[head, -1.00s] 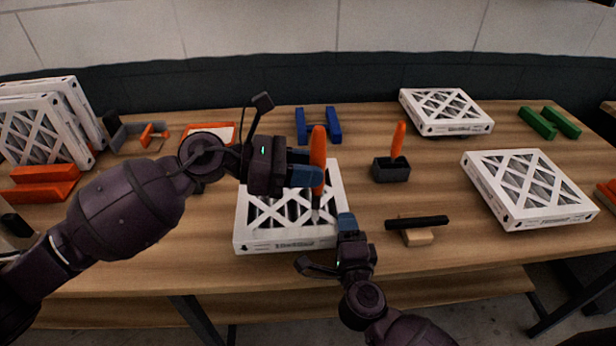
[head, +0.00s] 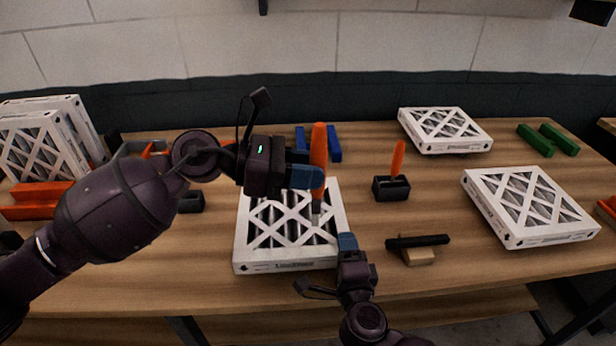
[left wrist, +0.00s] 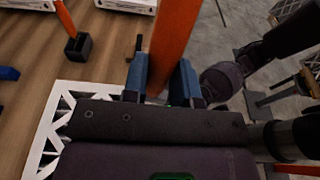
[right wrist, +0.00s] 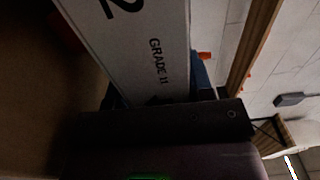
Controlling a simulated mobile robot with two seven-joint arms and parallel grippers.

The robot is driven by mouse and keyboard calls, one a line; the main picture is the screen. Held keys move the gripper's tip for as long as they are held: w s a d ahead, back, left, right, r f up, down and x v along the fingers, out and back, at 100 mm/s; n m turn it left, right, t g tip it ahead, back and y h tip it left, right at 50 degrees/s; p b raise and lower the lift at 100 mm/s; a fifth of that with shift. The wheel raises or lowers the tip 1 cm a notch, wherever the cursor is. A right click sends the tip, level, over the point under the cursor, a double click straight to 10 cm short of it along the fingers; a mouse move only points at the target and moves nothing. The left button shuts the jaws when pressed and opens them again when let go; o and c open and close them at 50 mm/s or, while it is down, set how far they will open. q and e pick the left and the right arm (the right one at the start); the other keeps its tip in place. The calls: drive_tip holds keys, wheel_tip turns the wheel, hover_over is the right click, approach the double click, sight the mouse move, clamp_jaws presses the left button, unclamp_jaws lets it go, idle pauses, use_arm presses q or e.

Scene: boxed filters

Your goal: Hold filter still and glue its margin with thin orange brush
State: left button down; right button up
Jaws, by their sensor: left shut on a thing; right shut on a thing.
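The white-framed filter (head: 270,262) lies flat near the table's front edge. My right gripper (head: 347,242) is shut on its front right corner; the right wrist view shows the printed filter side (right wrist: 150,50) between the fingers. My left gripper (head: 312,175) is shut on an orange-handled brush (head: 318,145), held upright over the right part of the filter. The brush tip is at the right part of the filter top; I cannot tell if it touches. In the left wrist view the orange handle (left wrist: 168,45) sits between the blue fingertips. My left arm hides part of the filter's back.
Another orange brush (head: 397,160) stands in a dark holder (head: 391,188) right of the filter. A black-handled tool (head: 417,241) rests on a wooden block. Other filters lie at the right (head: 530,205) and back (head: 445,130); more stand at the left (head: 45,145). Blue (head: 334,143) and green (head: 548,140) supports stand behind.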

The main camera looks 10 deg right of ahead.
idle(0.4)
drive_tip(key=o, duration=1)
drive_tip(key=shift+s+a, duration=0.3)
drive_tip(key=shift+s, duration=1.7)
drive_tip(key=shift+s+a, duration=0.25)
drive_tip(key=shift+s, duration=1.75)
drive_tip(key=shift+s+a, duration=0.3)
drive_tip(key=shift+s, duration=1.7)
drive_tip(key=shift+r, duration=0.1)
